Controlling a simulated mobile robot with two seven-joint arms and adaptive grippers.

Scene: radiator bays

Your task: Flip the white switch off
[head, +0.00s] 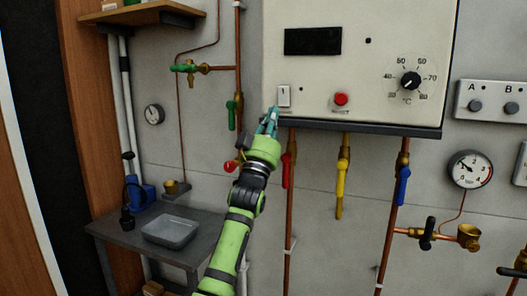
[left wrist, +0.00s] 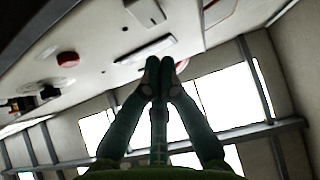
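The white switch (head: 284,96) is a small upright rocker at the lower left of the cream boiler panel (head: 360,70). In the left wrist view the switch (left wrist: 147,48) is a pale plate just beyond my fingertips. I cannot tell which way its rocker is set. My left gripper (head: 271,116) is just below and left of the switch, pointing up. In the left wrist view its fingertips (left wrist: 160,66) are together with nothing between them. I cannot tell whether they touch the switch. My right gripper is not in view.
A red reset button (head: 341,99) and a black temperature knob (head: 411,81) are right of the switch. Red (head: 287,170), yellow (head: 341,185) and blue (head: 403,186) valve handles hang below the panel. A small table (head: 115,233) with a grey tray (head: 169,245) stands lower left.

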